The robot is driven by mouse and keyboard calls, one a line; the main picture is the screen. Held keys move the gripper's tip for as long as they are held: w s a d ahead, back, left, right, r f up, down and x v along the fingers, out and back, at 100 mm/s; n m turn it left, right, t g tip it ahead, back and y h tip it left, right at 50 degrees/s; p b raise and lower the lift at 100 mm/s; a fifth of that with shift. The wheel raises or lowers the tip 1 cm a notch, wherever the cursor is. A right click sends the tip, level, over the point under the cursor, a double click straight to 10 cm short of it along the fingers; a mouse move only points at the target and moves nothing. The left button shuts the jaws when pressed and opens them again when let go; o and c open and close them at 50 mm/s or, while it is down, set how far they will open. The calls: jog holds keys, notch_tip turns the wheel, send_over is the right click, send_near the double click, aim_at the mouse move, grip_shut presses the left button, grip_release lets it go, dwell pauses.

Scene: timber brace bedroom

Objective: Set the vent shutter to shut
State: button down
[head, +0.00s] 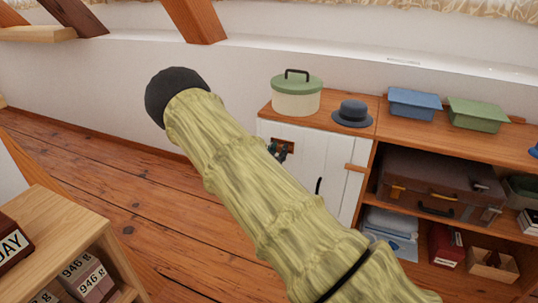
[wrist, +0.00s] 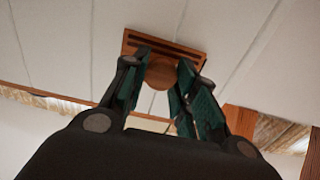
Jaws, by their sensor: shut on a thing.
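The vent shutter (wrist: 185,48) is a small brown wooden plate with dark slots, set on white boards. Its round wooden knob (wrist: 160,73) shows in the wrist view between the fingers of my gripper (wrist: 160,95), which is shut on it. In the head view the vent shutter (head: 288,145) is a small brown patch on the white cabinet front, partly hidden by my gripper (head: 279,153). My arm covers the middle of the head view and hides part of the cabinet front.
The white cabinet (head: 335,170) has a dark handle (head: 318,186) below the vent. A lidded pot (head: 297,100) and a blue hat (head: 352,113) stand on top. Open shelves with a suitcase (head: 440,183) are at right. A wooden shelf unit (head: 50,235) stands at near left. Floor between is clear.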

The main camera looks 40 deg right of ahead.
jog(key=shift+w+a, duration=0.15)
jog(key=shift+w, duration=0.2)
jog(key=c, duration=1.1)
grip_release()
jog(key=shift+a, duration=0.15)
jog(key=v, duration=1.2)
jog(key=shift+f, duration=0.1)
